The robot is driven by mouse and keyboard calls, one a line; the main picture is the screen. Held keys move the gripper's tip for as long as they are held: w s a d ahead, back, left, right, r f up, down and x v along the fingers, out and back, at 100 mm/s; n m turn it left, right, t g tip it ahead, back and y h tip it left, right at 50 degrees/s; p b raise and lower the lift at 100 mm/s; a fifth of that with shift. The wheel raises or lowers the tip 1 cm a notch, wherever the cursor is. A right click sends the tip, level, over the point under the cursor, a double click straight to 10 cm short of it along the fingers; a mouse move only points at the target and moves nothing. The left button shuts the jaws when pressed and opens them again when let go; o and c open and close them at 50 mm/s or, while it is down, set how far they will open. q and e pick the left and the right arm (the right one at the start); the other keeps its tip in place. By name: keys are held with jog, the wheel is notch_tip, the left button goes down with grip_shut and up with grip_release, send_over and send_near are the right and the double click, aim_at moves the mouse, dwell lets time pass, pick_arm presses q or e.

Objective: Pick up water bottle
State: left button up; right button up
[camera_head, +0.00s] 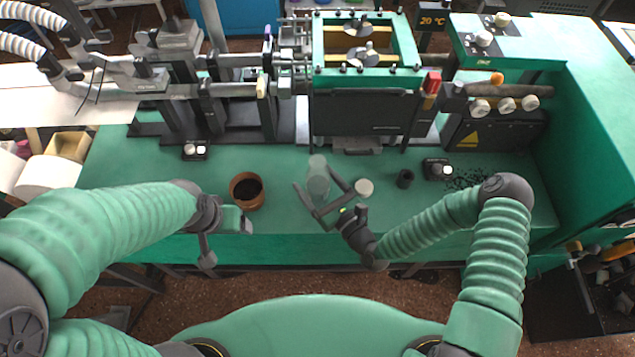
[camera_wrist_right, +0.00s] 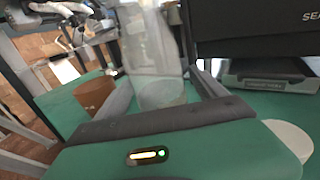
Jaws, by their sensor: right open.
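The water bottle (camera_head: 318,178) is a translucent, pale bottle standing upright on the green bench. It also shows in the right wrist view (camera_wrist_right: 150,55), where its base sits between the fingers. My right gripper (camera_head: 322,186) is open, with one finger on each side of the bottle's lower part. Whether either finger touches the bottle cannot be told.
A brown pot with dark contents (camera_head: 247,192) stands left of the bottle. A pale round lid or disc (camera_head: 364,187) lies close to the right finger. A small dark cup (camera_head: 405,179) stands further right. The machine (camera_head: 365,112) rises behind the bottle.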

jog(key=shift+s, duration=0.1)
jog(key=c, duration=1.3)
